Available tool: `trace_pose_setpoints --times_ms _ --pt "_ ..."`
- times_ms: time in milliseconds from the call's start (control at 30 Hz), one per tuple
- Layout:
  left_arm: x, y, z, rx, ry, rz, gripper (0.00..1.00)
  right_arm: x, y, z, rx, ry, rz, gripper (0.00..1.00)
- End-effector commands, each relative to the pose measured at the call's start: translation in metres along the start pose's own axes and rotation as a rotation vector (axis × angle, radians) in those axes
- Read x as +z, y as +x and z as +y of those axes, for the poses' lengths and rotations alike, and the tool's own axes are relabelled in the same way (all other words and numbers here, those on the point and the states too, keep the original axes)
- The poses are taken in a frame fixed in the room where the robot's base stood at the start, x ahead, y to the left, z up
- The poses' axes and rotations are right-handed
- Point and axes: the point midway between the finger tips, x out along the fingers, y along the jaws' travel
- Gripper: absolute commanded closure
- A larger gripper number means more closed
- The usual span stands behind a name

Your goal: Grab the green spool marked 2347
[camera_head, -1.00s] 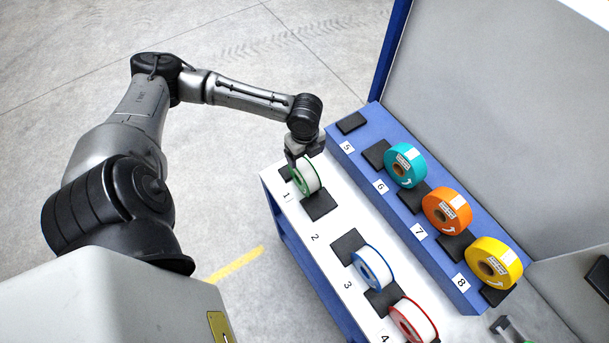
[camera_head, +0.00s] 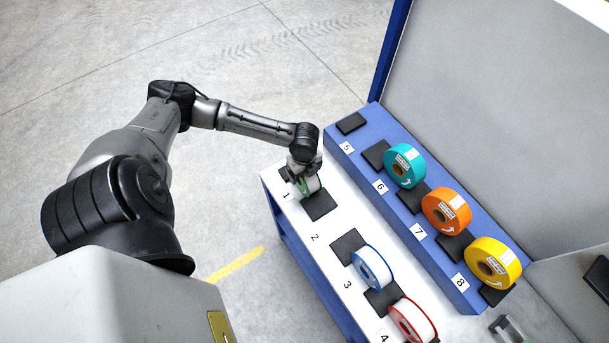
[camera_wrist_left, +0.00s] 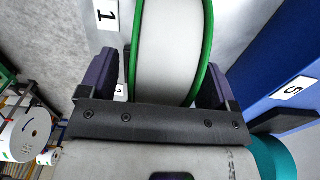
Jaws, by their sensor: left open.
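A white spool with green rims (camera_head: 311,186) stands upright at place 1 on the white lower shelf (camera_head: 328,256). No number 2347 is readable on it. My left gripper (camera_head: 308,180) is over the spool and hides its upper part in the head view. In the left wrist view, the two dark fingers of my left gripper (camera_wrist_left: 158,68) are open. The green-rimmed spool (camera_wrist_left: 168,50) stands between them, with a visible gap at the left finger; contact at the right finger I cannot tell. My right gripper is not in view.
Blue-rimmed (camera_head: 372,268) and red-rimmed (camera_head: 412,320) spools stand farther along the lower shelf. Teal (camera_head: 405,165), orange (camera_head: 447,211) and yellow (camera_head: 493,263) spools stand on the blue upper step (camera_head: 348,146). Place 2 has an empty dark pad (camera_head: 348,243).

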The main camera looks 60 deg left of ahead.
Motion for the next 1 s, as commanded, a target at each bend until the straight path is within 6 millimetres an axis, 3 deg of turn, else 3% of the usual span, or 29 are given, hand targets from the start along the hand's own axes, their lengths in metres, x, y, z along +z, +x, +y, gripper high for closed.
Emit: trace_pose_setpoints --times_ms 267,900,1000 --pt "-0.0001 0.0015 0.0001 0.0 0.0 0.0 0.19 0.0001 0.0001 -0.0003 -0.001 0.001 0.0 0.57" --pt "-0.0001 0.0012 0.0002 0.001 0.0 0.0 0.8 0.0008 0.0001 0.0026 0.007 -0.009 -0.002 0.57" --pt "-0.0001 0.0007 -0.0003 -0.001 0.0 0.001 0.83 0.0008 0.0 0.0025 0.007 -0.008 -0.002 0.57"
